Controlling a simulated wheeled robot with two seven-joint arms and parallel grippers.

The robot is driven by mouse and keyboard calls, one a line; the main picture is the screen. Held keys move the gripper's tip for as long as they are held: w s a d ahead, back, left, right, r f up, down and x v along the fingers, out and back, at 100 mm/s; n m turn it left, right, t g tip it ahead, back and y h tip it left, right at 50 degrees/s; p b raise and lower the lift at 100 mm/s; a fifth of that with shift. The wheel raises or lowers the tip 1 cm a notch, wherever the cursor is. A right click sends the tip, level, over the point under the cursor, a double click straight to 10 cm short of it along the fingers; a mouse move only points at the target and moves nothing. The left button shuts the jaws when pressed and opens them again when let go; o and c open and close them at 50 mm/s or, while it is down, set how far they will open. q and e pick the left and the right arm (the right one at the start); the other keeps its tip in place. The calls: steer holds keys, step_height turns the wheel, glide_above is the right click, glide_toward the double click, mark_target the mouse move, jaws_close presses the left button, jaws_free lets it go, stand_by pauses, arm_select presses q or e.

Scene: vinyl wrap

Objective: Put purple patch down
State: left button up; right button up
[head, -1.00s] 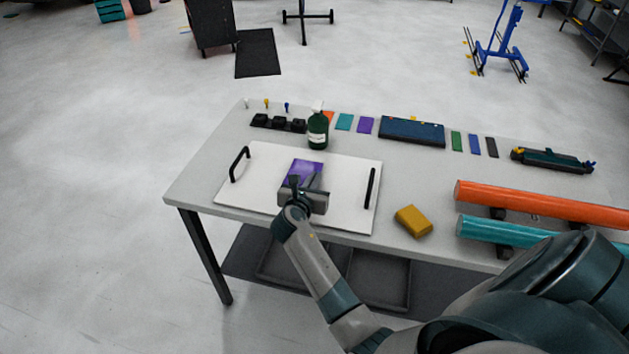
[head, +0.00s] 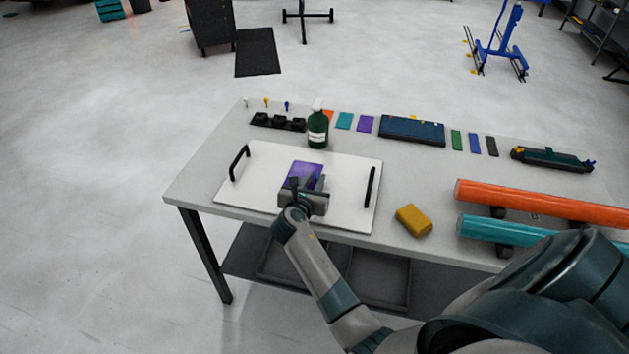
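The purple patch (head: 305,170) is over the middle of the white board (head: 345,165), which has a black handle at each side. My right gripper (head: 307,184) is at the patch's near edge, low over the board, and covers that edge. Its fingers overlap the patch, and I cannot tell whether they grip it. I also cannot tell whether the patch lies fully flat on the board. My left gripper is not in view.
A dark green spray bottle (head: 318,130) stands at the board's back edge. Teal (head: 344,121) and purple (head: 366,124) swatches lie behind. A yellow block (head: 413,220) sits right of the board. Orange (head: 540,204) and teal (head: 500,230) rolls lie at the right.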

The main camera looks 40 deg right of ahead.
steer(key=shift+s+a+r, duration=0.15)
steer(key=shift+s+a, duration=0.1)
steer(key=shift+a, duration=0.1)
steer(key=v, duration=1)
steer(key=shift+r+b, duration=0.1)
steer(key=shift+b, duration=0.3)
steer(key=shift+s+a+r, duration=0.2)
steer(key=shift+s+a, duration=0.15)
steer(key=shift+a, duration=0.05)
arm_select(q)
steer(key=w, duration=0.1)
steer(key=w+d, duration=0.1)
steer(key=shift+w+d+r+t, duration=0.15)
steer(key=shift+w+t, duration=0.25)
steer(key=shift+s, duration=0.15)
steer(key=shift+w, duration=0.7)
